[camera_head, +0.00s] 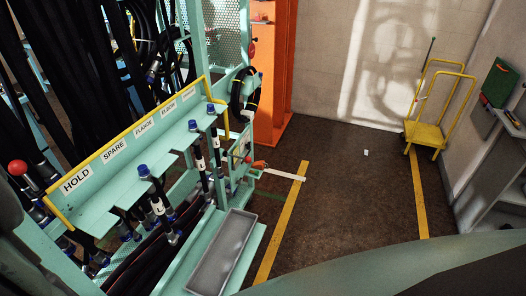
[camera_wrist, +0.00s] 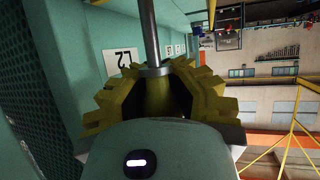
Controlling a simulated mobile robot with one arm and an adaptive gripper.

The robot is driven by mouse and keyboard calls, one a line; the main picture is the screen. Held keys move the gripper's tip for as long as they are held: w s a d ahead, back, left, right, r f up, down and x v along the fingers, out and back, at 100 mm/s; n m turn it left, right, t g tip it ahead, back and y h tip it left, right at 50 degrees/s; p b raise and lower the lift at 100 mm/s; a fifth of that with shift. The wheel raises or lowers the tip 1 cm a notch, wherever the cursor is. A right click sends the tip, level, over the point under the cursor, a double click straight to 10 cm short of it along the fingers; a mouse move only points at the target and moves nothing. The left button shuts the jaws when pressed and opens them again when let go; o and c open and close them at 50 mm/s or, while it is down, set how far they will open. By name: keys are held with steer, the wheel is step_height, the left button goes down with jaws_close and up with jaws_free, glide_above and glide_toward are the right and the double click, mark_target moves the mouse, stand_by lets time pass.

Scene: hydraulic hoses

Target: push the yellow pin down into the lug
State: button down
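In the wrist view the toothed olive-yellow fingers of my gripper (camera_wrist: 157,75) curl in from both sides. Their tips come together near a grey collar. Between them is the yellow body of the pin (camera_wrist: 154,98), and a bare metal shaft (camera_wrist: 149,30) runs from the collar away from my palm. The fingers look closed around the pin, though the palm housing hides its lower part. I cannot make out the lug in either view. My gripper does not show in the head view.
A teal hose rack (camera_head: 120,185) with a yellow rail and several blue-capped hoses fills the left. A grey tray (camera_head: 222,252) lies at its foot. An orange post (camera_head: 277,70) and a yellow cart (camera_head: 428,133) stand farther off. Brown floor between yellow lines is mostly clear.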

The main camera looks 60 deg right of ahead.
step_height(320, 180, down, 7)
steer(key=b, duration=0.8)
steer(key=shift+r, duration=0.15)
stand_by(0.9)
